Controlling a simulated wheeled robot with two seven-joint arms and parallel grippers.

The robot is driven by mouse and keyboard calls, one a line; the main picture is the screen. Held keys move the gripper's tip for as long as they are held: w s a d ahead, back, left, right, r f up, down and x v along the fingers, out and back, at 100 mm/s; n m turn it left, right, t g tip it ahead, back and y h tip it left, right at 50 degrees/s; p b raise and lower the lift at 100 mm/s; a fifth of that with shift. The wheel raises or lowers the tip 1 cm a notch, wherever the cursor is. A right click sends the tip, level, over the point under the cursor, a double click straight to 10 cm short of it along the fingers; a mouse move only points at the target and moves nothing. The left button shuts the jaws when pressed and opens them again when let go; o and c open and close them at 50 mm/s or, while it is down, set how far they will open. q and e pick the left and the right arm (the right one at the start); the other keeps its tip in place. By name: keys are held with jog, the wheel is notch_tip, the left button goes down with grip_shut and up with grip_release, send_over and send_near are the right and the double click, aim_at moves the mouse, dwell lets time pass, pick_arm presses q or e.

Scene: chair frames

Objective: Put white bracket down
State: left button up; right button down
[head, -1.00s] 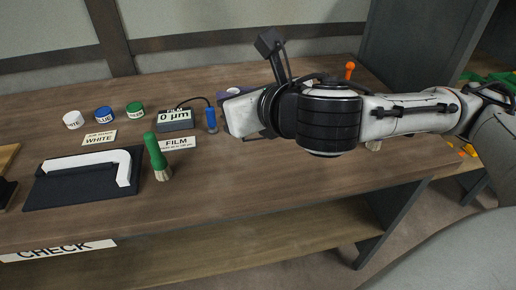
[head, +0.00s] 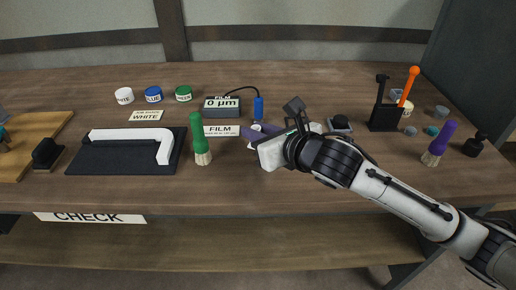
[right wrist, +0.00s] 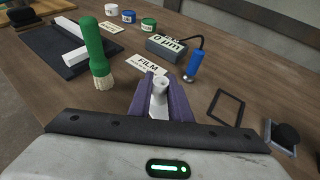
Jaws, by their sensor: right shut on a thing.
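The white bracket (head: 130,135), an L-shaped bar, lies on a black mat (head: 118,158) left of centre in the head view. Part of it also shows at the upper left of the right wrist view (right wrist: 70,31). My right gripper (head: 259,133) is at the middle of the table, well to the right of the bracket and apart from it. In the right wrist view its purple fingers (right wrist: 161,97) are shut on a small pale tube-like piece (right wrist: 160,85) with a round top. The lower part of this piece is hidden between the fingers. My left gripper is out of view.
A green-handled brush (head: 200,140) stands between the mat and my right gripper. The film gauge (head: 222,106) and its blue probe (head: 258,107) are just behind the gripper. A black holder (head: 385,117) and a purple-handled brush (head: 439,144) stand at right. The table's front strip is clear.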

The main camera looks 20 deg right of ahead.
jog(key=shift+f+b, duration=0.35)
jog(key=shift+f, duration=1.7)
jog(key=c, duration=1.6)
grip_release()
jog(key=shift+f, duration=0.1)
jog(key=shift+c, duration=0.2)
jog(key=shift+s+d+r, duration=0.1)
jog(key=shift+s+r, duration=0.2)
jog(key=v, duration=1.1)
jog(key=shift+s+r+p, duration=0.1)
jog(key=shift+r+p, duration=0.1)
jog(key=shift+p, duration=0.15)
